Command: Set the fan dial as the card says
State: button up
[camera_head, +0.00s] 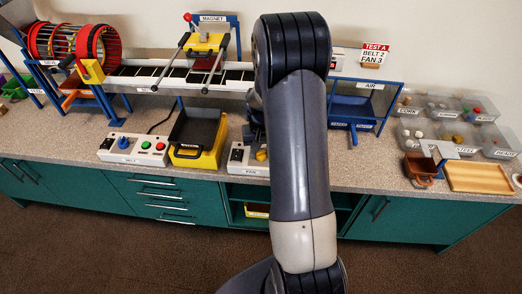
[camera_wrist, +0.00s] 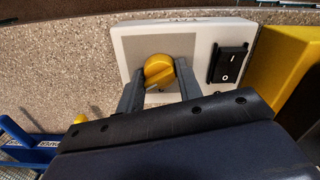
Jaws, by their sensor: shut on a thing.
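The fan control box (camera_head: 237,168) stands at the front of the counter, labelled FAN, with a yellow dial (camera_head: 261,155) on its right part. The card (camera_head: 375,54) at the back reads TEST A, BELT 2, FAN 3. In the wrist view my gripper (camera_wrist: 160,84) has its two fingers on either side of the yellow dial (camera_wrist: 159,69), shut on it. The dial's scale marks are not readable. A black rocker switch (camera_wrist: 229,63) sits beside the dial on the white box. My arm hides part of the fan box in the head view.
A yellow bin with a black tray (camera_head: 197,140) stands left of the fan box, and the belt control box (camera_head: 133,149) is further left. The blue AIR frame (camera_head: 364,100) stands to the right. Clear sorting bins and a wooden tray (camera_head: 481,177) are at the far right.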

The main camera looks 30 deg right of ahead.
aim_at(261, 150)
dwell(0.3)
jog(key=o, duration=1)
jog(key=shift+c, duration=0.2)
notch_tip(261, 150, up, 11)
jog(key=shift+f, duration=0.1)
notch_tip(261, 150, down, 11)
jog(key=shift+r, duration=0.15)
jog(key=shift+n, duration=0.3)
dwell(0.4)
